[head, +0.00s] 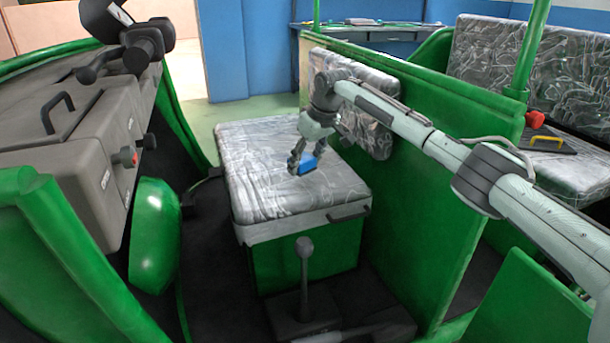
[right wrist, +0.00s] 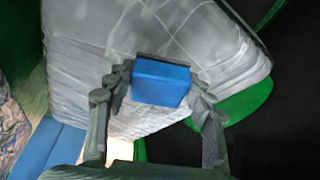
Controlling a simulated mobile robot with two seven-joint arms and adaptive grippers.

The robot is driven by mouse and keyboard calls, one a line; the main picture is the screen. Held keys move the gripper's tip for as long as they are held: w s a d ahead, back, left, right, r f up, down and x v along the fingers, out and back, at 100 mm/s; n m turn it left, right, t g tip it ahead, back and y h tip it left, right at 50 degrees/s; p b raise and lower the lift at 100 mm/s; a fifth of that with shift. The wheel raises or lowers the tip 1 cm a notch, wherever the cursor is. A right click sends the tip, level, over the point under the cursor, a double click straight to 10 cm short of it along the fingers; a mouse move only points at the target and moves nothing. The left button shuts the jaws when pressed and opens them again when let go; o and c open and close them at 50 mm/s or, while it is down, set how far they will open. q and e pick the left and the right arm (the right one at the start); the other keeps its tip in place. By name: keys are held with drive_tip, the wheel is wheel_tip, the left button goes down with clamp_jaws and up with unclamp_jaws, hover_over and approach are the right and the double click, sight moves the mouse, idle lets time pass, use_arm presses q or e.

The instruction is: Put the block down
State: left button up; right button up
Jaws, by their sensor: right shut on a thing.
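A blue block (head: 307,163) is at the driver's seat in the head view, held by my right gripper (head: 299,166). In the right wrist view the blue block (right wrist: 160,82) sits between the two fingers of my right gripper (right wrist: 163,88), which are shut on it. The seat cushion (head: 250,170) is wrapped in clear plastic and lies under the block; it also fills much of the right wrist view (right wrist: 90,50). I cannot tell whether the block touches the cushion. My left gripper does not show in either view.
A green partition (head: 450,170) stands right of the seat, below my right arm. A gear lever (head: 304,270) rises in front of the seat. A grey dashboard (head: 70,150) is on the left. The cushion top around the block is clear.

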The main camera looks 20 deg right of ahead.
sight(307, 170)
wheel_tip(307, 170, down, 4)
drive_tip(key=shift+w+f, duration=0.1)
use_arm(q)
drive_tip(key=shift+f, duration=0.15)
use_arm(e)
drive_tip(key=o, duration=1.5)
drive_tip(key=shift+o, duration=0.2)
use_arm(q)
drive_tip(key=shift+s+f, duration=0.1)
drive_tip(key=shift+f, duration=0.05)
use_arm(e)
drive_tip(key=v, duration=1.2)
